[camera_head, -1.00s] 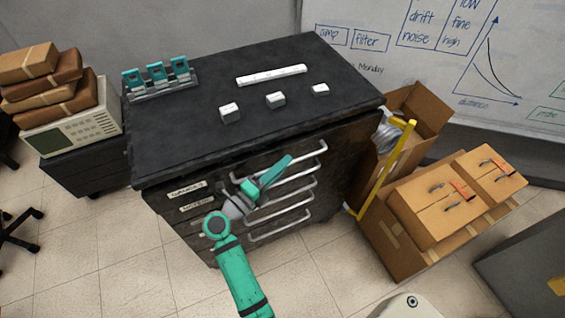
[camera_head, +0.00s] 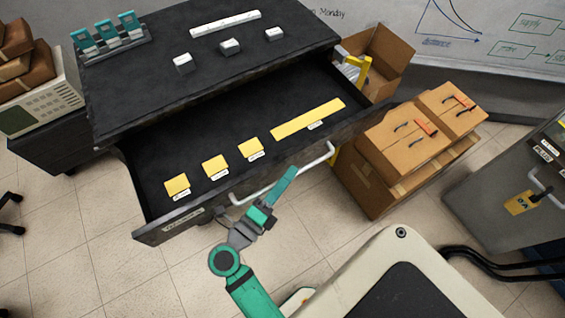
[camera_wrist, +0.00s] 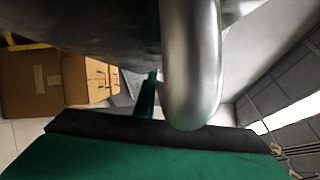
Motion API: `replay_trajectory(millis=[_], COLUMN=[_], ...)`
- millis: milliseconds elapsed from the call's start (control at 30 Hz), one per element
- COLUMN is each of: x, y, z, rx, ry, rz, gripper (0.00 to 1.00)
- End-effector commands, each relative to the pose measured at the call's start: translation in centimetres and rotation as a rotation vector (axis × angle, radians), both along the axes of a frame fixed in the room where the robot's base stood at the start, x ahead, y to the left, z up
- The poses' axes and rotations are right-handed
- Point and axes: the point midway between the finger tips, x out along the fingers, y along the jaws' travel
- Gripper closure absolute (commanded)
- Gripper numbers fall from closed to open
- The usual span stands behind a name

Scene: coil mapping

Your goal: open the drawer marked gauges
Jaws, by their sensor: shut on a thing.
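The top drawer (camera_head: 148,236) of the black cabinet (camera_head: 125,100) is pulled well out. Its front carries a small label (camera_head: 183,220) at the left, whose writing I cannot read. Yellow inserts with small white tags lie on the drawer's dark floor: several squares (camera_head: 215,167) in a row and a long strip (camera_head: 308,119). My gripper (camera_head: 279,187) is shut on the drawer's silver bar handle (camera_head: 318,160). In the wrist view the handle (camera_wrist: 190,65) rises large and close, in front of the green gripper; the exact finger contact is partly hidden.
White blocks (camera_head: 229,47), a long white bar (camera_head: 225,22) and a teal rack (camera_head: 110,38) stand on the cabinet top. Cardboard boxes (camera_head: 400,150) stand to the right. A grey cabinet (camera_head: 490,190) is at far right. Tiled floor (camera_head: 90,260) is clear at left.

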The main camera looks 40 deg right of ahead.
Motion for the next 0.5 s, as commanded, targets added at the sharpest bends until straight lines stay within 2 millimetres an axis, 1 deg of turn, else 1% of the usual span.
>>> replay_trajectory(millis=[200, 500], x=[-0.63, -0.64], y=[0.43, 0.47], z=[-0.13, -0.13], rx=[0.002, 0.002], ry=[0.002, 0.001], rz=[0.008, 0.010], gripper=[1.00, 1.00])
